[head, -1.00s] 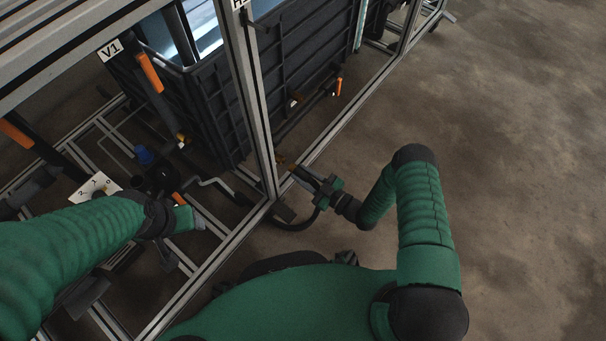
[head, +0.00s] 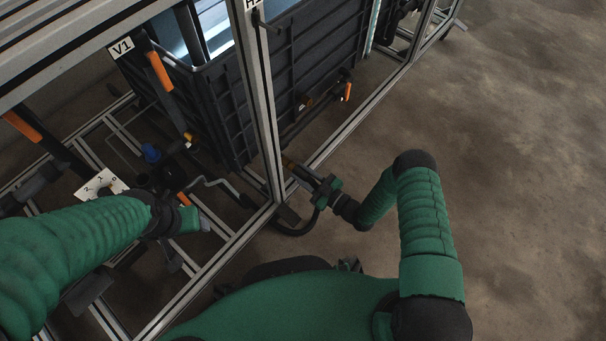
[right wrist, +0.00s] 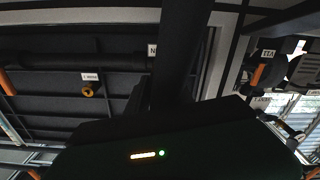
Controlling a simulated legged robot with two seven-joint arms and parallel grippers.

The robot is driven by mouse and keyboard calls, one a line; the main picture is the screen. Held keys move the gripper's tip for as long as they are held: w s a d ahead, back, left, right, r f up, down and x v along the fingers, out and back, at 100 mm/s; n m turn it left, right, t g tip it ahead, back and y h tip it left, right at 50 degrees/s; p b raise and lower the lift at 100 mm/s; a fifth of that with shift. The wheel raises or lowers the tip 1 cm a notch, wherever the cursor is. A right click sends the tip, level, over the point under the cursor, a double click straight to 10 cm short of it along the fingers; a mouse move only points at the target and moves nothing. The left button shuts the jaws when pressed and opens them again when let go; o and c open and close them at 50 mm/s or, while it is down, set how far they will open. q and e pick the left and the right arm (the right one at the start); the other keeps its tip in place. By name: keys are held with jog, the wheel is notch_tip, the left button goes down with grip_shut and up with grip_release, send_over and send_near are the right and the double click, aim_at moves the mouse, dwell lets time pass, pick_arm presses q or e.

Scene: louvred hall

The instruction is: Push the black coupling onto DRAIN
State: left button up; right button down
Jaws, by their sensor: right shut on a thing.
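My right gripper (head: 316,184) is low beside the frame's corner post. It is shut on a dark piece, which I take to be the black coupling; my gripper mostly hides it. A black hose (head: 297,231) loops down from there towards the frame. In the right wrist view a black tube (right wrist: 178,50) runs up from the gripper body. A yellow ring-shaped fitting (right wrist: 87,91) sits under a small white label (right wrist: 90,76) on a dark wall; I cannot read it surely as DRAIN. My left gripper (head: 188,221) is low inside the frame; its fingers are not clear.
The metal corner post (head: 262,110) and lower rail (head: 225,255) stand close to my right gripper. A black ribbed tank (head: 315,50) is behind them. An orange-handled valve (head: 158,70) hangs by the V1 label (head: 122,47). The floor at right (head: 530,190) is clear.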

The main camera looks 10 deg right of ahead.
jog(key=c, duration=1)
grip_release()
jog(key=shift+c, duration=0.2)
jog(key=p+v, duration=0.2)
jog(key=v, duration=0.5)
jog(key=p+v, duration=0.6)
jog(key=v, duration=1.1)
